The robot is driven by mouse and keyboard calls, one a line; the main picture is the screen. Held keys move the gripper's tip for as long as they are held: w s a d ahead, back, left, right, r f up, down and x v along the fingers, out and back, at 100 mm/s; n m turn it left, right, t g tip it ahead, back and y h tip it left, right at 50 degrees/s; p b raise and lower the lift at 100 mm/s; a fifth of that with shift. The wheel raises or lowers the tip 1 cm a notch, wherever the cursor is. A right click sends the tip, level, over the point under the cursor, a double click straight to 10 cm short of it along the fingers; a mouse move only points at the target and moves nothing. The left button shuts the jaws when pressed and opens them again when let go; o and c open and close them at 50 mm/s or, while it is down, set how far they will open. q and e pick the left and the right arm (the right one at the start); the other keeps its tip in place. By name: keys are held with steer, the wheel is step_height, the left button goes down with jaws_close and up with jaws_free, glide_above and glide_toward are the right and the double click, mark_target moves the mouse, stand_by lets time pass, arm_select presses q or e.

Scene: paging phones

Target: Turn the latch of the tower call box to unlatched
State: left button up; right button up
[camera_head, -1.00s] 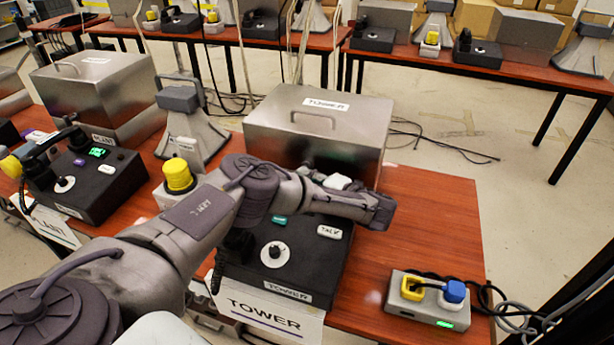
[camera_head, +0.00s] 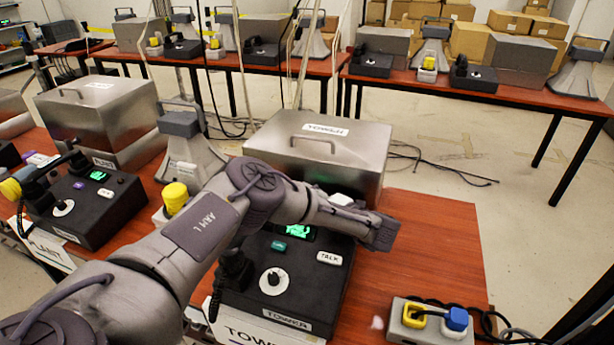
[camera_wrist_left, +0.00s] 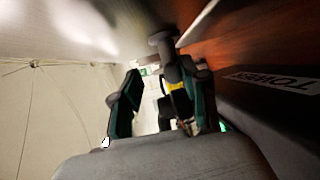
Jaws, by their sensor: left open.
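The tower call box, a grey metal box (camera_head: 345,165) with a TOWER label and a lid handle, stands on the red-brown table behind my left arm. Its lower front is partly covered by the arm, and I cannot make out the latch. The black TOWER console (camera_head: 300,295) is in front, with a green display, a TALK button and a round dial.
A power strip (camera_head: 430,320) with yellow and blue plugs lies at the table's front right. To the left stand a grey horn speaker (camera_head: 190,150), a yellow-capped button (camera_head: 175,197) and the PLANT console (camera_head: 90,205). The table right of the metal box is bare.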

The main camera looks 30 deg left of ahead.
arm_select(q)
step_height(320, 180, up, 8)
steer(key=shift+a+r, duration=0.15)
stand_by(0.3)
steer(key=f+p+v, duration=0.2)
steer(key=p+v, duration=0.4)
steer(key=v, duration=0.9)
steer(key=shift+d+r+p, duration=0.25)
steer(key=shift+d+p, duration=0.15)
steer(key=shift+d, duration=0.1)
stand_by(0.6)
steer(key=shift+c, duration=0.4)
